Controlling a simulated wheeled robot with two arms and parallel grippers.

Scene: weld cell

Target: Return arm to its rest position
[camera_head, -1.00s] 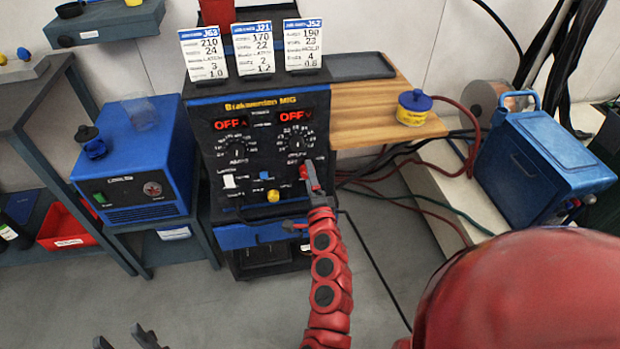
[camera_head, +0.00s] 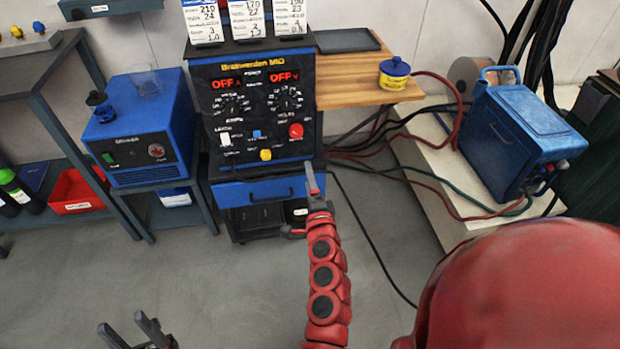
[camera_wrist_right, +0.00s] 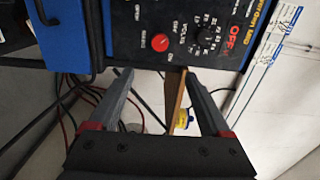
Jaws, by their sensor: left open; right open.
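My right gripper (camera_head: 301,198) is in front of the lower part of the black welding machine (camera_head: 215,155), below its red knob (camera_head: 296,131), and holds nothing. In the right wrist view its two fingers (camera_wrist_right: 158,84) are spread, with empty space between them and the machine's panel beyond. The red knob (camera_wrist_right: 157,43) shows there past the fingertips, apart from them. Both displays of the machine read OFF. My left gripper (camera_head: 122,323) is open and empty at the bottom left of the head view, over the floor.
A blue unit (camera_head: 140,125) stands on a stand at left, beside a shelf with a red bin (camera_head: 75,192). At right are a wooden shelf (camera_head: 350,90) with a yellow pot (camera_head: 394,74), hoses, and a blue case (camera_head: 520,135). The grey floor in front is clear.

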